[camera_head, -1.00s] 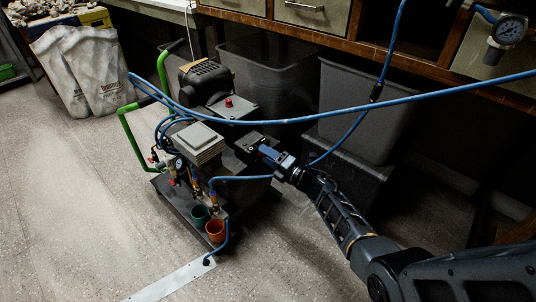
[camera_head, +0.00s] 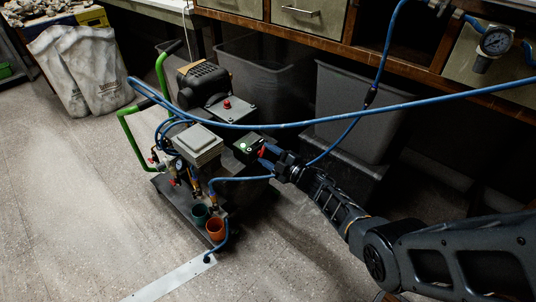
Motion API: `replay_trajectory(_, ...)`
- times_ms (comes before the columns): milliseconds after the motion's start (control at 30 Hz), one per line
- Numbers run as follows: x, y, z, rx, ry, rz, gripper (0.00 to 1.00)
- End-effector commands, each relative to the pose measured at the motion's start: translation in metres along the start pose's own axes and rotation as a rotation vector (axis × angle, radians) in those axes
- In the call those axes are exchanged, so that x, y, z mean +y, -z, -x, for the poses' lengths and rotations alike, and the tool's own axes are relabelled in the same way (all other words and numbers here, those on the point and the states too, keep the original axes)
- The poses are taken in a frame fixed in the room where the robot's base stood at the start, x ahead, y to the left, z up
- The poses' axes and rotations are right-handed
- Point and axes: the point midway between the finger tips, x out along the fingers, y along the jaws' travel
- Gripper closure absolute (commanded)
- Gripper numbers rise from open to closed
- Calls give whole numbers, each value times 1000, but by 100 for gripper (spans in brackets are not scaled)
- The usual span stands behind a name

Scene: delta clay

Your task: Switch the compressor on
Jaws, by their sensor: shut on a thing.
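The compressor (camera_head: 199,141) stands on a low dark cart with green handles, left of centre. It has a grey finned block and a dark motor (camera_head: 203,82). A black switch box (camera_head: 248,146) sits on its right side, with a small green spot and pale marks on its top. My gripper (camera_head: 266,154) reaches in from the right at the box's right edge. It is shut on a small red part, which looks like the switch handle (camera_head: 263,152). The fingers hide much of this part. A red button (camera_head: 227,104) sits on a grey plate behind.
A blue hose (camera_head: 330,121) crosses above my gripper, and another (camera_head: 243,178) runs beneath it. Grey bins (camera_head: 358,108) stand behind under the bench. An orange cup (camera_head: 215,229) and a green cup are at the cart's front.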

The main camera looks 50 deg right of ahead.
Motion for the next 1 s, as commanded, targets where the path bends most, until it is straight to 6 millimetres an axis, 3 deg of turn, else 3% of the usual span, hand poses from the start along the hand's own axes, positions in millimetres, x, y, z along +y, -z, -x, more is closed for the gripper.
replay_trajectory(300,-1,-2,1,-3,1,-107,82)
replay_trajectory(800,-1,-2,1,-3,1,-124,82)
replay_trajectory(833,-1,-3,1,-3,1,-124,49)
replay_trajectory(1000,-1,-2,1,-2,1,-123,33)
